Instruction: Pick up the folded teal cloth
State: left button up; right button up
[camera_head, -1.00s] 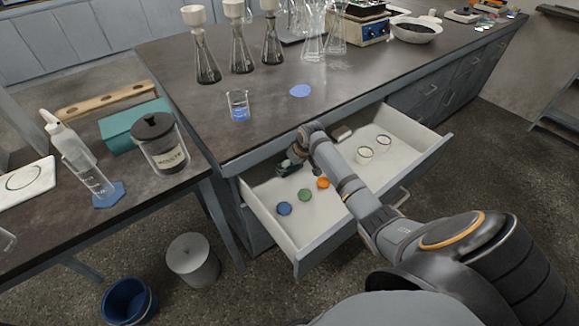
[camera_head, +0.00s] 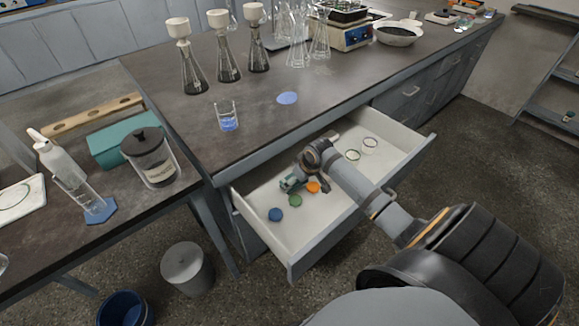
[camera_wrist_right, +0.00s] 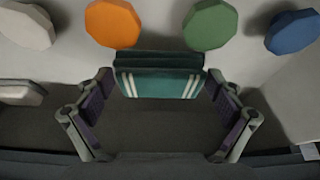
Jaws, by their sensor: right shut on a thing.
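In the head view the right gripper (camera_head: 294,182) is inside the open drawer, and the cloth shows as a small teal patch (camera_head: 291,184) beside the green and orange discs. The cloth's exact height above the drawer floor is hard to tell. My left gripper is not in view.
The bench (camera_head: 190,135) above carries a beaker (camera_head: 227,116) and flasks.

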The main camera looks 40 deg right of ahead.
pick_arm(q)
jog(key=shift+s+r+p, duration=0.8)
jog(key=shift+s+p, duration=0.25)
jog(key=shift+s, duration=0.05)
pick_arm(e)
notch_tip(320, 180, up, 13)
jog(key=shift+w, duration=0.2)
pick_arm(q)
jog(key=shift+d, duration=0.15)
